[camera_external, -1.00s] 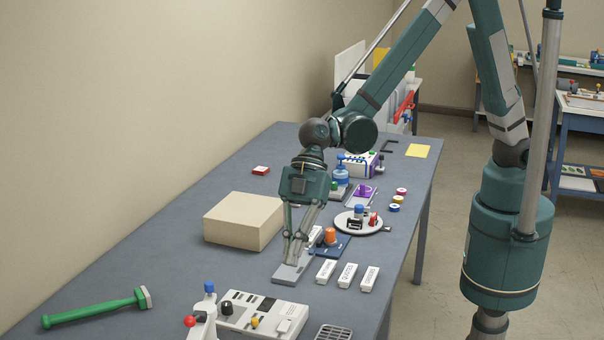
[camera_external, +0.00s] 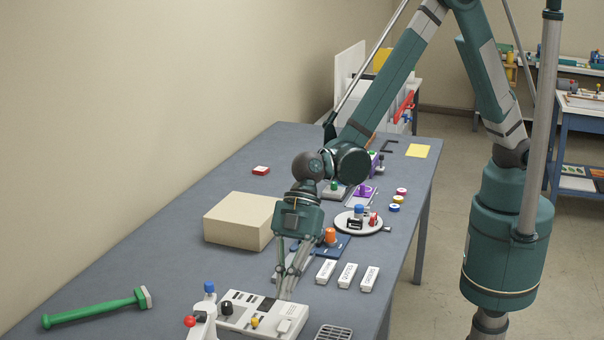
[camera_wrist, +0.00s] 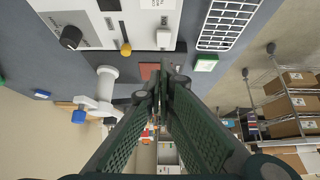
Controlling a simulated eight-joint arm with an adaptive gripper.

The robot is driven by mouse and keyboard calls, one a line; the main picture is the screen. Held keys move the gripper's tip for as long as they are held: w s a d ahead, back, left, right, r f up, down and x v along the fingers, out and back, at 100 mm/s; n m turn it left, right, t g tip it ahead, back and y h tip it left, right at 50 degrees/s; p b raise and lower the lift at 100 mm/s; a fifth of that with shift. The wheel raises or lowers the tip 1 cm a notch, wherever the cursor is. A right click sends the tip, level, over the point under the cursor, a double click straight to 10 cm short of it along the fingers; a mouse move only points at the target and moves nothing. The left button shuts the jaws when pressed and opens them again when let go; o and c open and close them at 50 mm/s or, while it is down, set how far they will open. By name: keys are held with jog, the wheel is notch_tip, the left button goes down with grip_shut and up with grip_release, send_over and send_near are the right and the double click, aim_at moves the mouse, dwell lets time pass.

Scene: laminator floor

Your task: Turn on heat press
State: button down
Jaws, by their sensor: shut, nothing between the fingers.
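A white control box (camera_external: 245,318), possibly the heat press control, lies at the near end of the blue-grey table. It carries a black knob (camera_external: 227,308), a small yellow lever (camera_external: 254,322) and a white switch block (camera_external: 284,326). The wrist view shows the box at the top left, with its knob (camera_wrist: 71,38), yellow lever (camera_wrist: 126,48) and white switch (camera_wrist: 163,38). My gripper (camera_external: 283,296) is shut and empty, pointing down over the back right part of the box. In the wrist view its fingertips (camera_wrist: 160,72) are close together; contact cannot be told.
White labelled blocks (camera_external: 347,276), a beige block (camera_external: 238,221) and a green hammer (camera_external: 95,311) lie around.

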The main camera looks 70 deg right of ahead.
aim_at(282, 324)
jog(key=f, duration=0.2)
jog(key=shift+a+f, duration=0.3)
jog(key=shift+f, duration=0.05)
jog(key=shift+d+f, duration=0.15)
jog(key=shift+f, duration=1.05)
jog(key=shift+f, duration=0.1)
jog(key=shift+d+f+y+b, duration=0.3)
jog(key=shift+f+y+b, duration=0.15)
jog(key=shift+b, duration=0.75)
jog(key=shift+a+r, duration=0.1)
jog(key=shift+r, duration=0.1)
jog(key=shift+a, duration=0.2)
jog(key=shift+a+r, duration=0.15)
jog(key=shift+a, duration=0.4)
jog(key=shift+r, duration=0.2)
